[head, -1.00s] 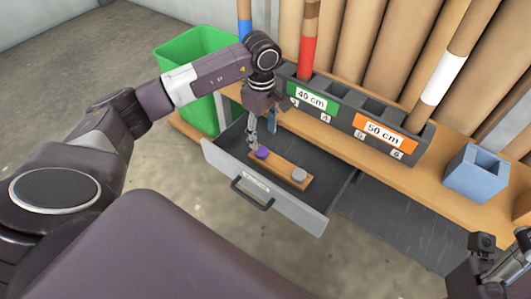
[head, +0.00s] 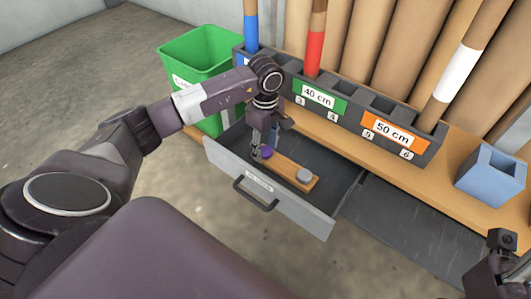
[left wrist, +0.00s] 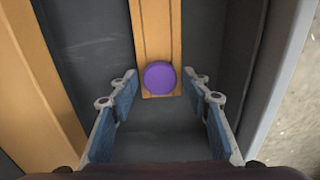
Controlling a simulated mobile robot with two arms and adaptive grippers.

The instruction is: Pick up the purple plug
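The purple plug (head: 266,153) is a round disc on one end of a wooden strip (head: 286,168) in the open drawer (head: 330,206). It also shows in the left wrist view (left wrist: 159,77), near the end of the strip. My left gripper (head: 265,143) points down into the drawer over the plug. In the left wrist view its blue-padded fingers (left wrist: 159,88) are spread wide, one on each side of the plug, with gaps to it. They hold nothing. My right gripper (head: 503,248) is only partly in view at the lower right, and its fingers cannot be made out.
A grey plug (head: 304,175) sits on the strip's other end. The drawer's walls and front handle (head: 253,194) surround the spot. Behind stand the dark rack (head: 352,122) with coloured rolls and a green bin (head: 198,52). A blue box (head: 489,175) stands at right.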

